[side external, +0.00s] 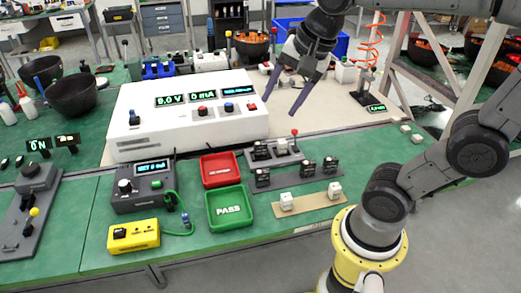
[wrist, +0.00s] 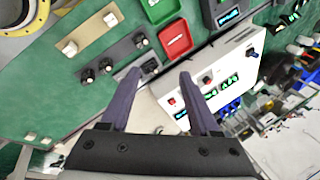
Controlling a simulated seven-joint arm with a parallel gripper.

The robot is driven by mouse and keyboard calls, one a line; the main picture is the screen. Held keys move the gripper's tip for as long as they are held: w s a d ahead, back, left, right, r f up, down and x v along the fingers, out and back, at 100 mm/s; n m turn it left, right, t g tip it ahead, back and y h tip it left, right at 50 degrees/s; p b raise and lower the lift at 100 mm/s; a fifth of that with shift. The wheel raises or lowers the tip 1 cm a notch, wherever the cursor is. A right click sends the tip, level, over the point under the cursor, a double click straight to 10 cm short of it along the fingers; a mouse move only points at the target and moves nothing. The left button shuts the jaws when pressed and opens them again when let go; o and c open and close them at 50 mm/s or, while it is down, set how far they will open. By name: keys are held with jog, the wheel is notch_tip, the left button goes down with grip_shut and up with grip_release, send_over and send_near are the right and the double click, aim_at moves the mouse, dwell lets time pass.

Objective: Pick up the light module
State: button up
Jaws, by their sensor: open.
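Two small whitish modules stand apart on a tan strip (side external: 310,201): a left one (side external: 286,201) and a right one (side external: 334,190). In the wrist view they show at upper left, one (wrist: 110,19) and the other (wrist: 70,48). Another pale block (side external: 281,146) sits on a grey fixture with a red-knobbed lever (side external: 294,133). I cannot tell for certain which is the light module. My gripper (side external: 281,105) is open and empty, high above the bench behind the fixture and apart from all of these. In the wrist view its two fingers (wrist: 160,80) point toward the fixture and white instrument.
Dark modules (side external: 307,168) stand on a grey strip. A red tray (side external: 219,169) and green PASS tray (side external: 230,209) lie left of it. A big white instrument (side external: 185,125) stands behind. Small pale blocks (side external: 417,138) lie near the bench's right edge.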

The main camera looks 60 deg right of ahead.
jog(key=w+d+f+m+g, duration=0.1)
jog(key=w+d+m, duration=0.2)
jog(key=w+m, duration=0.3)
jog(key=m+g, duration=0.4)
jog(key=m, duration=0.1)
send_over(260, 143)
jog(key=f, duration=1.9)
jog(key=shift+w+a, duration=0.2)
jog(key=shift+a, duration=0.2)
jog(key=f, duration=0.5)
jog(key=shift+s+d, duration=0.3)
jog(key=shift+d, duration=0.1)
jog(key=shift+f, duration=0.6)
grip_shut()
